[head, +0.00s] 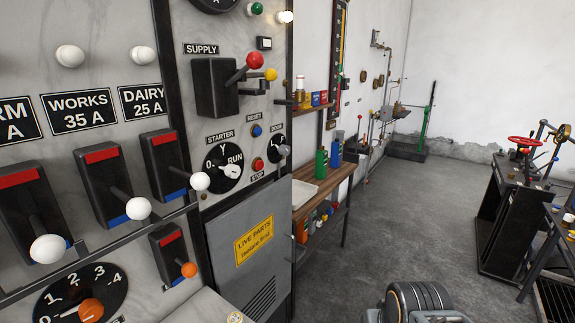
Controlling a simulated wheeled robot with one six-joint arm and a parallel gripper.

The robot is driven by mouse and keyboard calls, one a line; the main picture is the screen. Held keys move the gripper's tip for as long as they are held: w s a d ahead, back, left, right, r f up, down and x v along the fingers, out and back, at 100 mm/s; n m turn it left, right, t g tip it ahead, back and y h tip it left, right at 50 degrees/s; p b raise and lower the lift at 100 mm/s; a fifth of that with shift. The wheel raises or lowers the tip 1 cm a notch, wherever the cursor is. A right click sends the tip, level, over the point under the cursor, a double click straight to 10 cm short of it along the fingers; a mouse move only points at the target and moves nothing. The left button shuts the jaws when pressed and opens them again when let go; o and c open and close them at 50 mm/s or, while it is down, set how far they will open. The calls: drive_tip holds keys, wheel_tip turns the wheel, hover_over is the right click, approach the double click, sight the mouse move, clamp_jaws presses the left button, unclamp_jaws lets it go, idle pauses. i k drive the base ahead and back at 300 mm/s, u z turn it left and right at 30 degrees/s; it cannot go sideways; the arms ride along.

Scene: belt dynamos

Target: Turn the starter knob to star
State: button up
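The starter knob (230,172) is a pale knob on a round black dial (214,177) under the STARTER label (220,137) on the grey marble panel. The dial is marked 0 at left, Y at the top and RUN at right. The knob sits low and right of the dial's middle, below RUN. I cannot tell exactly which mark it points at. Nothing touches it. My gripper is not recognisable in this view, so its state does not show.
A red-knobbed supply lever (255,61) juts out above. White-knobbed switches (200,181) project at left.

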sight(231, 171)
drive_tip(key=z, duration=0.55)
drive_tip(key=i, duration=0.5)
drive_tip(key=u, duration=1.8)
